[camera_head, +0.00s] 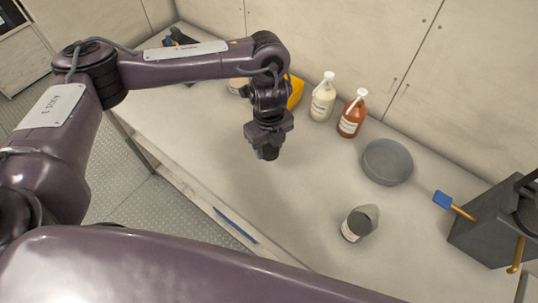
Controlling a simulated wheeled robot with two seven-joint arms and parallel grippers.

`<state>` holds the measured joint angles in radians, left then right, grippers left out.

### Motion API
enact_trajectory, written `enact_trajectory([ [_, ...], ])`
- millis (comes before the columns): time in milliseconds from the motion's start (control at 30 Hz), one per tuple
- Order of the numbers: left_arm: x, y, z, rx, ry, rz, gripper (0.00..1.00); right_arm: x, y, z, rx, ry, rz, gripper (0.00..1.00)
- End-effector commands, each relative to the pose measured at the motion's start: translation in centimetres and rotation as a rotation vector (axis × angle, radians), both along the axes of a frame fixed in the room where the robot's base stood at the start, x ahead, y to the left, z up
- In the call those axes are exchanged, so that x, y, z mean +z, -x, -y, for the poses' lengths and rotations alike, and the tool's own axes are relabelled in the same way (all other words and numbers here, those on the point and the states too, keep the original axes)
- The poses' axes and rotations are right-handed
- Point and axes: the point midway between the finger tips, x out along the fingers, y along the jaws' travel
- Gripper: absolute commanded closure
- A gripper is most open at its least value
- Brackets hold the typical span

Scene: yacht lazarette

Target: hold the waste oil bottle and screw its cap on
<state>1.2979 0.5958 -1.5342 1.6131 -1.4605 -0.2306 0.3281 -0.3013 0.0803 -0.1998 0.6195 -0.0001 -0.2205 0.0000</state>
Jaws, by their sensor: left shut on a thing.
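My left gripper (268,148) points down above the left-middle of the worktop. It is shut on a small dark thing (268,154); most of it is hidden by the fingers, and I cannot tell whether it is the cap. A labelled container with a grey top (352,228) stands apart at the front right of the worktop. I cannot read its label, so I cannot tell whether it is the waste oil bottle. My right gripper is not in view.
A yellow thing (296,92) is partly behind my arm. A blue brush (443,200) and a dark box (485,232) are at right. The middle worktop is clear.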

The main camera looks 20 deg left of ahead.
Motion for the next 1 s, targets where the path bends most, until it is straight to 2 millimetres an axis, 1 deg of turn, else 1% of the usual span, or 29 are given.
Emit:
enact_trajectory([
  [33,1.5,-0.2,-0.1,-0.003,-0.002,0.007,0.79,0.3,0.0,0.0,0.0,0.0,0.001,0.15],
  [100,2.9,-0.2,-0.1,-0.003,-0.002,0.005,0.79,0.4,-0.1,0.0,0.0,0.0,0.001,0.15],
  [300,6.2,-0.1,-0.1,0.0,-0.003,0.003,0.79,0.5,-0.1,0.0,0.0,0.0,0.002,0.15],
  [400,7.2,-0.1,0.0,-0.002,-0.001,0.002,0.79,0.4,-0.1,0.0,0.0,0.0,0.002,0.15],
  [600,8.4,0.0,0.0,0.001,0.0,0.0,0.79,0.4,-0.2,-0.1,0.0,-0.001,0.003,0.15],
  [1000,8.6,0.0,0.0,0.001,0.0,-0.001,0.79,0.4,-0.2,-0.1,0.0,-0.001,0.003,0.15],
])
